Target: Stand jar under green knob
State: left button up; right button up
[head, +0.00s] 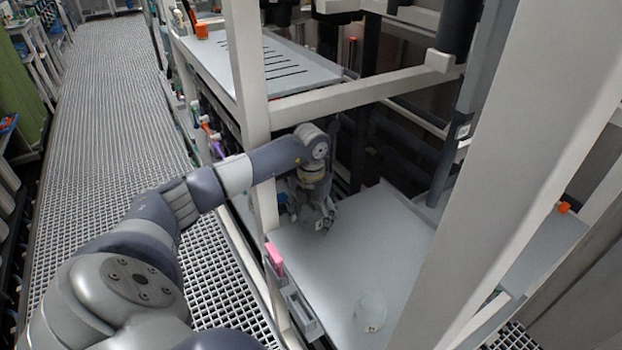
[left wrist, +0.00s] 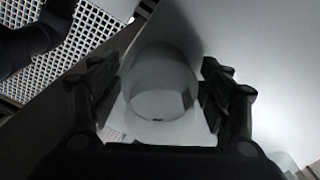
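My left gripper (head: 314,212) points down over a pale grey shelf (head: 395,235) inside the white frame. In the left wrist view a clear, round jar (left wrist: 160,85) is between its two fingers (left wrist: 161,95). The fingers are close to the jar's sides, but I cannot tell whether they press on it. The jar is hardly visible in the head view, behind the fingers. Another clear round vessel (head: 370,313) stands nearer on the same shelf. A small green part (head: 194,105) shows on the frame's left side, too small to identify as the knob. My right gripper is out of view.
A white post (head: 250,90) stands beside my left arm, and a wide white beam (head: 500,170) crosses at right. A slotted upper shelf (head: 290,70) lies beyond. A pink piece (head: 275,260) is at the shelf's left edge. The grated walkway (head: 110,110) is clear.

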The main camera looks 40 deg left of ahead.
aim_at(311, 205)
pick_arm(q)
jog(key=shift+r+b, duration=0.45)
jog(key=shift+r, duration=3.5)
